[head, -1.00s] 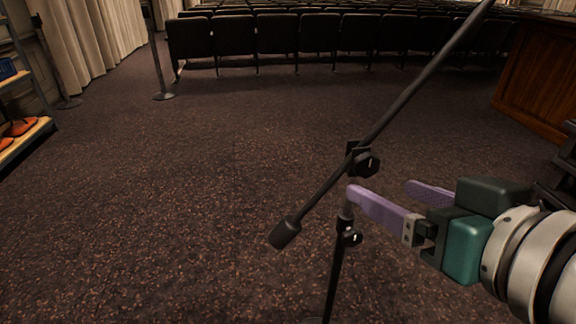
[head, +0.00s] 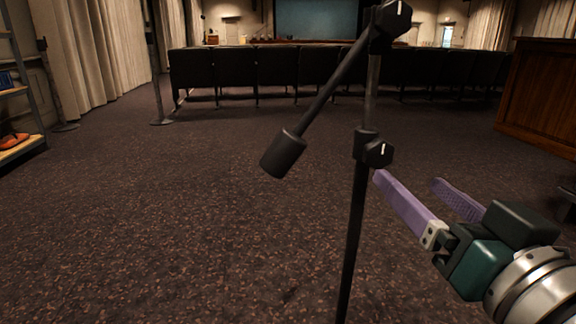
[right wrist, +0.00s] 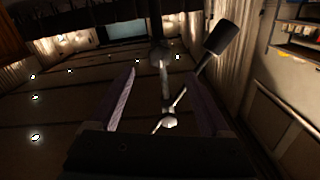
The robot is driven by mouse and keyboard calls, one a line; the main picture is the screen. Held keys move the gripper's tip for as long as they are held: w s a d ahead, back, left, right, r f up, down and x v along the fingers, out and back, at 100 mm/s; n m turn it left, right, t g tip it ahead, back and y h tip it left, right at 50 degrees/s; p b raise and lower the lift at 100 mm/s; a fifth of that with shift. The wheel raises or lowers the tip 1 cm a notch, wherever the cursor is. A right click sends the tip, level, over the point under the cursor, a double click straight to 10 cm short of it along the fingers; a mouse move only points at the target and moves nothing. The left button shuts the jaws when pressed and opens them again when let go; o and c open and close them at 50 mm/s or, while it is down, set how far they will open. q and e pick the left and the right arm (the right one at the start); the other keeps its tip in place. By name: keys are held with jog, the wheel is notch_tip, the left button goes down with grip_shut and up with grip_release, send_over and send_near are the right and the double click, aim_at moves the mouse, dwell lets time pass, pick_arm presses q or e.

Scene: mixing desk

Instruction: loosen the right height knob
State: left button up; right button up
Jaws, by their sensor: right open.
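A dark microphone stand (head: 357,215) stands upright right of the middle in the head view. Its height knob (head: 379,153), black with a white mark, sits on the collar partway up the pole. My right gripper (head: 408,180) is open, its two purple fingers apart and empty. The near fingertip is just below and right of the knob; I cannot tell whether it touches. In the right wrist view, parts of the stand (right wrist: 163,82) show between the open fingers, but it is too dark to tell which knob is there. My left gripper is not in view.
A boom with a dark counterweight (head: 283,153) slants down left from the pivot knob (head: 395,18) at the stand's top. Rows of dark chairs (head: 277,72) stand behind, with a wooden desk (head: 540,92) at right.

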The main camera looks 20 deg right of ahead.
aim_at(382, 156)
jog(key=b+x, duration=0.3)
jog(key=x, duration=0.4)
jog(key=shift+w, duration=0.1)
jog(key=shift+w+d, duration=0.2)
jog(key=shift+w, duration=0.45)
jog(key=shift+c, duration=0.2)
grip_shut()
